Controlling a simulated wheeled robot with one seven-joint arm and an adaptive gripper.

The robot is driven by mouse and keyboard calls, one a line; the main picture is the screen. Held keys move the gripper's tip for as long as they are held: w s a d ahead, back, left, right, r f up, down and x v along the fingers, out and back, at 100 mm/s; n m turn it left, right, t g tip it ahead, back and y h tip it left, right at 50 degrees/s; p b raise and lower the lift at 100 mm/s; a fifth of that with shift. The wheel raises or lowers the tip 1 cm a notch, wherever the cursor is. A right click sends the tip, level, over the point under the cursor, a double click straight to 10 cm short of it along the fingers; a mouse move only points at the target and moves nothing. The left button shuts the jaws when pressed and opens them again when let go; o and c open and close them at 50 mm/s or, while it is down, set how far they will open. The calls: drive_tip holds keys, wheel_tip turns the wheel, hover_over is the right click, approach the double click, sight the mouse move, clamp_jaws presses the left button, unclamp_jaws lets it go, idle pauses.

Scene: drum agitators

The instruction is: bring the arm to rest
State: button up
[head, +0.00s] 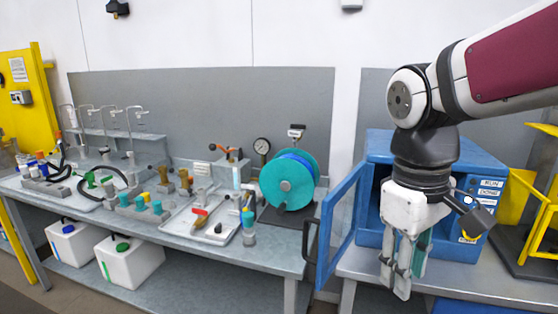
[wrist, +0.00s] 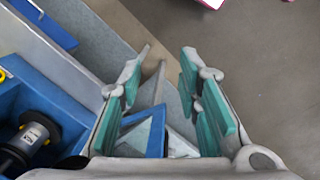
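My gripper (head: 397,280) hangs fingers down at the right, in front of the open blue cabinet (head: 378,146). In the wrist view my gripper (wrist: 163,75) has its two teal-padded fingers apart, with nothing held between them. The arm is bent, with its maroon link reaching in from the upper right. The cabinet's blue door (head: 341,225) stands swung open to the left of my gripper. Part of the cabinet's inside is hidden behind my wrist and fingers.
A dark cylinder with a pale label (wrist: 34,135) is inside the blue cabinet. The left bench (head: 275,255) holds a teal reel (head: 288,181), a tray (head: 182,222) and several fittings. A yellow frame (head: 540,200) stands at the right.

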drive_tip(key=s+d+m+t+y, duration=0.1)
drive_tip(key=s+m+t, duration=0.4)
drive_tip(key=s, duration=0.3)
drive_tip(key=shift+s+f+m, duration=0.15)
drive_tip(key=shift+s+m, duration=0.05)
drive_tip(key=shift+m, duration=0.1)
drive_tip(key=shift+w, duration=0.15)
